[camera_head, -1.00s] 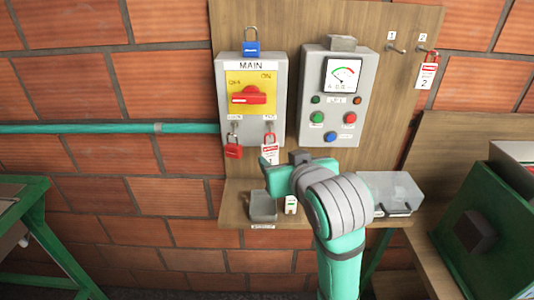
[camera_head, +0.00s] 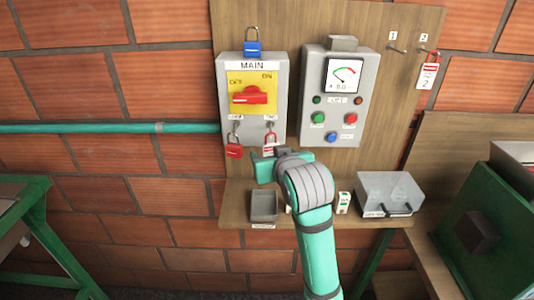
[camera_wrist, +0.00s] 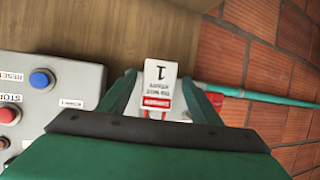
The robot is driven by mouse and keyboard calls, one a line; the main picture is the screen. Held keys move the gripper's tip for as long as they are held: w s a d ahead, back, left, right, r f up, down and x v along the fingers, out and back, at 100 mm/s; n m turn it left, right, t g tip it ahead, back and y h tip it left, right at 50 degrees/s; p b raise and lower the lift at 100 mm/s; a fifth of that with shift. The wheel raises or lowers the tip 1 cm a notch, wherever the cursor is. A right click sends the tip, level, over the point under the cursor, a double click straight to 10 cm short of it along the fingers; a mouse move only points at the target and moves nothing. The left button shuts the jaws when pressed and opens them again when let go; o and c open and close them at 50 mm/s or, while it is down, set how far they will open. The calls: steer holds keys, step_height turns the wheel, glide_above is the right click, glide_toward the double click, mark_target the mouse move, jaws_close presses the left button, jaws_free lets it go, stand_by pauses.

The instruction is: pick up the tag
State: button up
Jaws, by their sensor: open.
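A white tag with a red band and the number 1 (camera_wrist: 158,78) shows in the wrist view, between the two fingers of my gripper (camera_wrist: 163,92). In the head view this tag (camera_head: 269,149) hangs under the right hook of the MAIN box, partly hidden by my gripper (camera_head: 264,154). My gripper is open, its green fingers standing on either side of the tag. I cannot tell whether they touch it. A second tag, marked 2 (camera_head: 427,76), hangs from hook 2 at the upper right of the board.
The MAIN box (camera_head: 280,85) carries a red rotary switch (camera_head: 250,97), a blue padlock (camera_head: 252,45) and a red padlock (camera_head: 234,149). A control box (camera_head: 333,110) stands to its right.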

steer(key=shift+w, duration=0.1)
steer(key=c, duration=1.1)
